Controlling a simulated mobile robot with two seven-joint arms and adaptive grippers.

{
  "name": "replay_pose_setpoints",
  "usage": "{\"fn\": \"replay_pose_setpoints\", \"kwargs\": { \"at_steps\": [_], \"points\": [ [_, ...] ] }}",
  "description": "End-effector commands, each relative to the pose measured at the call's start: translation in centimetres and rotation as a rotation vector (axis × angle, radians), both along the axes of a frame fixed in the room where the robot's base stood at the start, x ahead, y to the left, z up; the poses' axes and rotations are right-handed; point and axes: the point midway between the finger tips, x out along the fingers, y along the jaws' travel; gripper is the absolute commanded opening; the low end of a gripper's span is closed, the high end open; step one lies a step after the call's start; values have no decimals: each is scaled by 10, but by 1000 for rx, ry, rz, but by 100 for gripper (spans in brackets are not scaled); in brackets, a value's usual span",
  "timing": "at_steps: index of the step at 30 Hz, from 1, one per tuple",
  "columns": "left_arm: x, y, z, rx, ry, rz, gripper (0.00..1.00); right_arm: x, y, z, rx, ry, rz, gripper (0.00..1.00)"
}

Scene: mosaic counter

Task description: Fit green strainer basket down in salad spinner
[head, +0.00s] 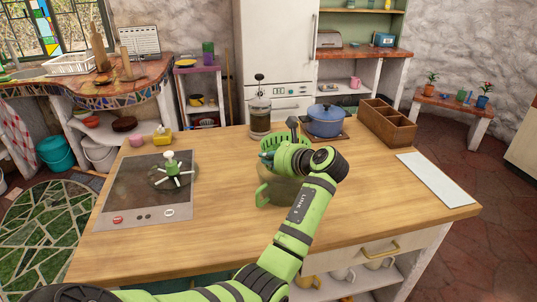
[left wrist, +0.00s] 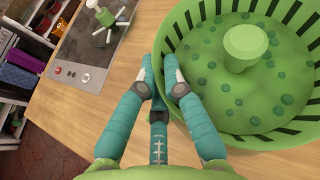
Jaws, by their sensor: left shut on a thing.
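The green strainer basket (head: 285,142) has slotted sides. In the left wrist view the basket (left wrist: 237,88) shows a dotted floor and a round central knob. My left gripper (head: 268,157) is shut on the basket's near-left rim, and its teal fingers (left wrist: 162,72) show there in the wrist view. The salad spinner (head: 263,194) seems to be the green-handled bowl below the basket. My right gripper is not in view.
A cooktop (head: 127,202) lies at left, with a green-knobbed, white-armed piece (head: 171,172) on it. Behind are a French press (head: 260,117), a blue pot (head: 326,121) and a wooden organizer (head: 386,127). A white board (head: 436,178) lies at right. The counter's front right is clear.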

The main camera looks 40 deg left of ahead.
Motion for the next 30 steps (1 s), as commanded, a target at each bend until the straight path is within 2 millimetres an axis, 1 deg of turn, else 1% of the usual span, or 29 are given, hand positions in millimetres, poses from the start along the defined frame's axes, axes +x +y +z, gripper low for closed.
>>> {"fn": "replay_pose_setpoints", "kwargs": {
  "at_steps": [18, 30],
  "points": [
    [0, 0, -1, 1, -1, 1, 0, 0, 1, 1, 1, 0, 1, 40],
    [0, 0, 0, 1, -1, 1, 0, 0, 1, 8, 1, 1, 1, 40]
  ]
}}
